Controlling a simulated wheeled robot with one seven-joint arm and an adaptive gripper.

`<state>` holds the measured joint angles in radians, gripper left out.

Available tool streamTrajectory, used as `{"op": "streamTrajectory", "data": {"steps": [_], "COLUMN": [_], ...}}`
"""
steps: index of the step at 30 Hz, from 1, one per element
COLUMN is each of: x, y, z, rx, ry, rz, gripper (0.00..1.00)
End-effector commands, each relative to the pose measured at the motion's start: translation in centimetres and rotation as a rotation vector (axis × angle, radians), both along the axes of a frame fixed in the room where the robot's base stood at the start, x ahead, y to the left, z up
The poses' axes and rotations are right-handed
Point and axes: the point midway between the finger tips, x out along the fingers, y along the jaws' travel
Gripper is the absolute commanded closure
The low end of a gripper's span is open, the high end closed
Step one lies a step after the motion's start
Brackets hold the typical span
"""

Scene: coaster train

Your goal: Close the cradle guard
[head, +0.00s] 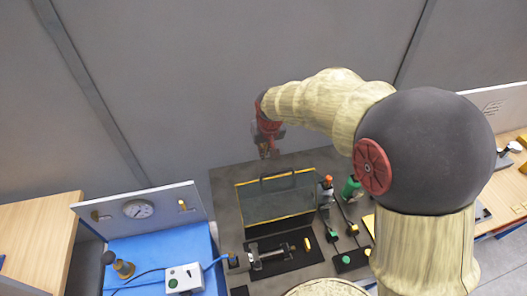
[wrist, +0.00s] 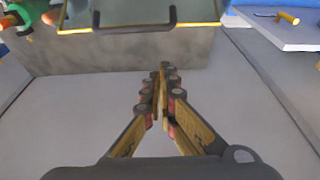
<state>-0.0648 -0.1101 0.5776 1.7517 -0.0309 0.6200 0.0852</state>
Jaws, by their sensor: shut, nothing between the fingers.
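The cradle guard (head: 278,202) is a clear, dark-tinted panel with yellow edges and a black handle (head: 278,176) along its upper edge. It stands raised behind the cradle (head: 269,257), whose dark base and metal parts are uncovered. In the wrist view the guard (wrist: 190,12) shows at the top, with its handle (wrist: 126,24) hanging toward me. My gripper (head: 269,154) is just behind and above the guard, near the handle but apparently apart from it. In the wrist view my gripper (wrist: 161,72) has its fingers together and holds nothing.
A blue bench (head: 150,245) with a gauge panel (head: 137,208) and a white button box (head: 185,279) is at left. A grey wall (head: 210,80) rises behind. Open space lies below my gripper.

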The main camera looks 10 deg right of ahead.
Motion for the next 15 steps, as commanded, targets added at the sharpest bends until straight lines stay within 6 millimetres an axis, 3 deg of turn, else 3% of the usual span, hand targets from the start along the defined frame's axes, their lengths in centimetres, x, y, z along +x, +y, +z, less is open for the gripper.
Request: {"op": "streamTrajectory", "data": {"steps": [6, 15], "x": [1.1, 2.5], "y": [0.0, 0.0], "z": [-3.9, -8.2], "rx": [0.0, 0.0], "ry": [0.006, 0.005], "rz": [0.0, -0.001], "gripper": [1.0, 1.0]}}
